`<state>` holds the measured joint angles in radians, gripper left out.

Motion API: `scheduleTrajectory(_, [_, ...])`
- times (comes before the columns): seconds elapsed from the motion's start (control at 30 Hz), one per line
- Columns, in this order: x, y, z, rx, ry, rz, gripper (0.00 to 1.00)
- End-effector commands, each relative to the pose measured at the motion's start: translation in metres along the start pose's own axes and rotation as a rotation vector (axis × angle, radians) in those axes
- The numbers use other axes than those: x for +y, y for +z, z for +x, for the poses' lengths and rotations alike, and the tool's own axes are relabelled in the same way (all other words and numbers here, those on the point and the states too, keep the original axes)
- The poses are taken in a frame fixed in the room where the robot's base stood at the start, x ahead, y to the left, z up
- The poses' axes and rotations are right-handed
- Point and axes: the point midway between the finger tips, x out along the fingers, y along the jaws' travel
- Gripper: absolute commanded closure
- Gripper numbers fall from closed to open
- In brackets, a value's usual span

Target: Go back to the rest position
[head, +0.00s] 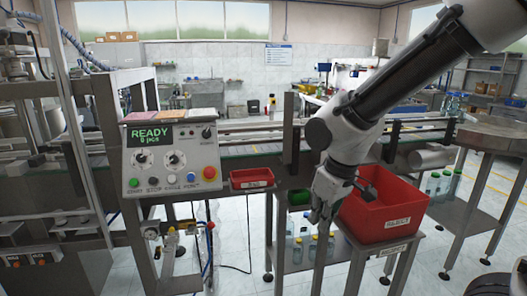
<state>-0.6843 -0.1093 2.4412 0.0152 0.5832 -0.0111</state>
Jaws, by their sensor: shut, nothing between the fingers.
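My gripper (322,209) hangs at the end of my arm, which reaches in from the upper right. It points down and is shut and empty. It is just left of the red reject bin (388,221), which stands on a small metal stand. From this view I cannot tell how far it is from the bin.
A small red tray (251,179) is fixed beside the panel. A conveyor (245,142) runs behind my arm. Bottles (441,183) stand on a shelf at right, and more stand low under the gripper. The floor left of the gripper shows bare tiles and a black cable.

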Motion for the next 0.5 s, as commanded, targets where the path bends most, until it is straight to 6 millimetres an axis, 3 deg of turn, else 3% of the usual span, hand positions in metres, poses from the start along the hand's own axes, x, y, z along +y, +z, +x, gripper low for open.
scheduleTrajectory(0.03, [0.022,0.029,-0.023,-0.029,0.015,0.071,1.00])
scheduleTrajectory(0.1, [0.047,0.074,-0.053,-0.072,0.035,0.174,1.00])
scheduleTrajectory(0.23, [0.076,0.144,-0.100,-0.067,0.076,0.362,1.00])
scheduleTrajectory(0.3, [0.087,0.166,-0.118,-0.006,0.108,0.452,1.00])
scheduleTrajectory(0.5, [0.107,0.199,-0.155,0.139,0.196,0.622,1.00])
